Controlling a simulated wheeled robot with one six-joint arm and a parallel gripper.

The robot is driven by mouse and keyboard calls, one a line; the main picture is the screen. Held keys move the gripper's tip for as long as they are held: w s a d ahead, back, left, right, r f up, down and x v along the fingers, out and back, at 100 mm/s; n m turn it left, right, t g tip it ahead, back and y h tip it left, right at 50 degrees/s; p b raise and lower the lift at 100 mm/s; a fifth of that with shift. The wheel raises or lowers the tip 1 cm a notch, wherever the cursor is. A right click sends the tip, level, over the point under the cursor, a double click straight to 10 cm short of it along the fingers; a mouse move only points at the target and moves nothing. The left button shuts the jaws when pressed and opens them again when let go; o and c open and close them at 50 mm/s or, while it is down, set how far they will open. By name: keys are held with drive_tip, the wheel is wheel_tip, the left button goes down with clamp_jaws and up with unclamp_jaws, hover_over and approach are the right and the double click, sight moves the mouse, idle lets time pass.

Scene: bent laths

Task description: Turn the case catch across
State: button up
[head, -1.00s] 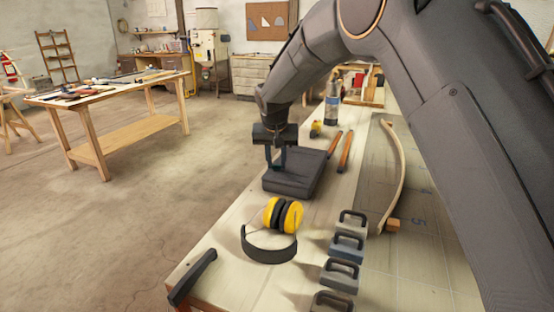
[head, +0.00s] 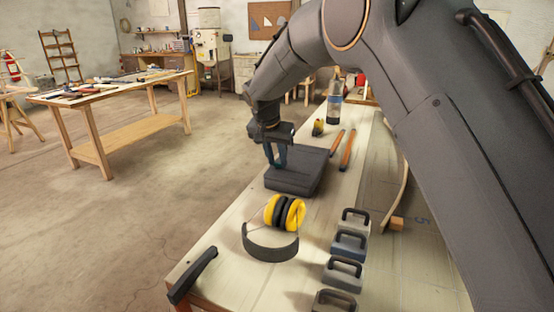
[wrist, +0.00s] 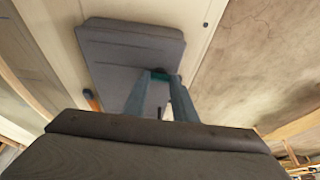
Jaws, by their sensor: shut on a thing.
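The dark grey case (head: 301,177) lies flat and closed on the workbench in the head view, and it fills the upper middle of the wrist view (wrist: 125,60). My gripper (head: 275,162) is above the case's left edge, fingers pointing down.
Yellow ear defenders (head: 284,212) lie in front of the case. Several handled weights (head: 349,245) line the right, near a bent lath (head: 404,190). A black clamp or handle (head: 192,275) sits at the bench's near corner.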

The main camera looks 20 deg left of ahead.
drive_tip(key=o, duration=1.1)
drive_tip(key=shift+c, duration=0.2)
drive_tip(key=b+v, duration=0.1)
drive_tip(key=v, duration=0.6)
drive_tip(key=shift+r+b, duration=0.3)
drive_tip(key=shift+r, duration=0.1)
drive_tip(key=shift+s+a+r, duration=0.1)
drive_tip(key=shift+s, duration=0.1)
